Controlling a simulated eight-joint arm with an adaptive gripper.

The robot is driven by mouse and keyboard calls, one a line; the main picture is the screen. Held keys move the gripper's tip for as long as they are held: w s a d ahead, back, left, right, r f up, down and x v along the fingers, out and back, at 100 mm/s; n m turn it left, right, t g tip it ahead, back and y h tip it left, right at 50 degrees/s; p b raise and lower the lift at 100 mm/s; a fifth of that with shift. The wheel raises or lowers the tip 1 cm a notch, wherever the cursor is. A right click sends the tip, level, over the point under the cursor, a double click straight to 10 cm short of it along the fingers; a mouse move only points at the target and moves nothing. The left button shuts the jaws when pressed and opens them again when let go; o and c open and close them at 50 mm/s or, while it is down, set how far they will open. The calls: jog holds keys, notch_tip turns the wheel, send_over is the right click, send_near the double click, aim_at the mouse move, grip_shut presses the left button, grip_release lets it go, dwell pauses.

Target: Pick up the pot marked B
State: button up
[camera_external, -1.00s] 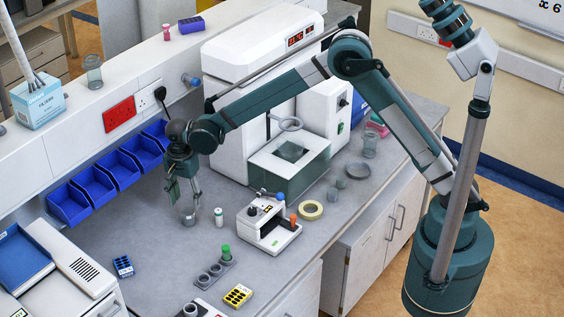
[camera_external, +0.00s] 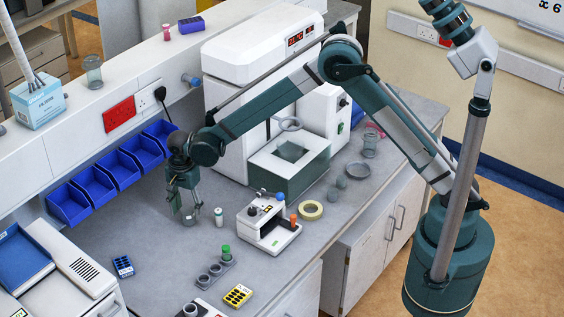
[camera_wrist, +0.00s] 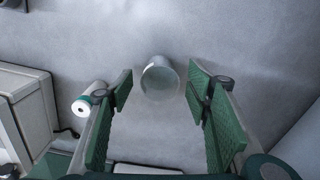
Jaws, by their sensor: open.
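My gripper (camera_external: 184,206) points down over the bench at the left, with its jaws open. The wrist view shows its two green finger pads (camera_wrist: 160,92) wide apart. In the wrist view this vessel (camera_wrist: 160,80) is centred between the fingers, with a gap on each side. A small white pot (camera_external: 219,218) stands just right of it, and shows left of the left finger in the wrist view (camera_wrist: 86,105). A green-capped pot (camera_external: 226,252) stands at a grey rack. I cannot read a letter B on any.
A white instrument (camera_external: 268,228) with coloured knobs stands to the right, near a tape ring (camera_external: 311,210). Blue bins (camera_external: 95,186) line the wall behind. A yellow rack (camera_external: 238,295) and a blue rack (camera_external: 123,266) lie in front. Bench left of the gripper is clear.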

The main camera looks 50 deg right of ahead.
jog(key=shift+f, duration=0.95)
jog(key=shift+c, duration=0.6)
jog(key=c, duration=0.9)
